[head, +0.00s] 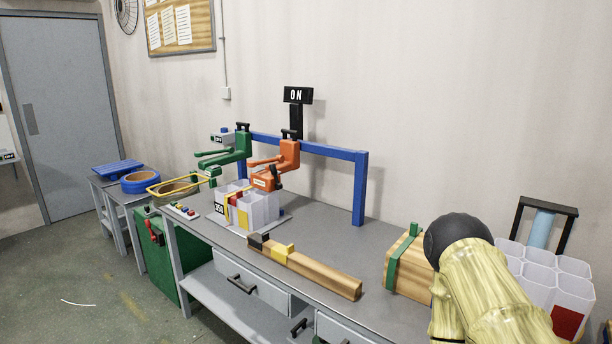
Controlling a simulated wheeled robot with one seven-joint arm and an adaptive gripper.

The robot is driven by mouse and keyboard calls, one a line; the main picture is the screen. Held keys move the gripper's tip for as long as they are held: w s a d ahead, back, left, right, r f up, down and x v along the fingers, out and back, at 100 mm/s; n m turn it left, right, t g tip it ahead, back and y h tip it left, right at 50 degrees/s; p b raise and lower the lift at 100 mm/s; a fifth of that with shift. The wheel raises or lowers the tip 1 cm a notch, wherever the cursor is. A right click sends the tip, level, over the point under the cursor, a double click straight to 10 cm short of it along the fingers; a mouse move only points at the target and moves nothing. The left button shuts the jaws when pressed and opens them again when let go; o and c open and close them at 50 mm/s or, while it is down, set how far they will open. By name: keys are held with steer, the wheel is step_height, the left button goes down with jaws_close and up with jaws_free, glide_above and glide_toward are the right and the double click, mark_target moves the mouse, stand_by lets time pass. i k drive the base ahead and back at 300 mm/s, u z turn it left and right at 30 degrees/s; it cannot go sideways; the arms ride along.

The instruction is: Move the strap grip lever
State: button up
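A green strapping tool (238,149) and an orange strapping tool (280,160) hang from a blue frame (361,190) on the workbench. Each has lever-like arms reaching left; I cannot tell which part is the strap grip lever. The orange tool has a small dark handle and a pale label on its lower body. A cluster of white cells (262,208) stands below the tools, and the orange tool partly overlaps the view of it. Part of my arm shows at the lower right, with a black rounded joint. My gripper is not in view.
A long wooden bar (318,273) lies along the bench's front. A wooden block with a green band (403,265) and more white cells (545,270) are at the right. A green cabinet (160,262) stands left.

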mark_target(273, 170)
steer(key=z, duration=0.4)
steer(key=k, duration=0.9)
steer(key=u, duration=0.35)
steer(key=i, duration=0.6)
steer(key=u, duration=0.7)
steer(key=i, duration=0.75)
steer(key=z, duration=0.05)
